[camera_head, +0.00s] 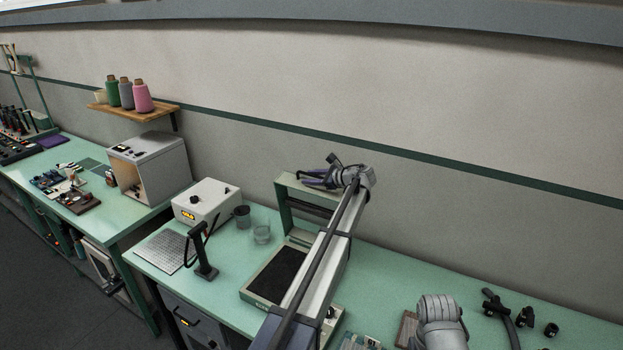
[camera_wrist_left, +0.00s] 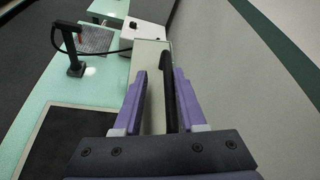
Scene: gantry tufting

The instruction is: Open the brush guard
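A pale green upright frame (camera_head: 284,212) with a dark bar across it stands behind a black bed (camera_head: 276,275) on the bench. I take this frame to be the brush guard, but cannot tell its hinge or handle. A pale panel (camera_wrist_left: 150,52) lies just beyond. My left arm hides the frame's right side. My right gripper is not visible.
A black stand (camera_head: 205,262), a perforated plate (camera_head: 166,250), a white control box (camera_head: 206,201) and two cups are left of the bed. Black tools (camera_head: 497,305) lie at right. The wall is close behind the frame. Bare bench shows at right.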

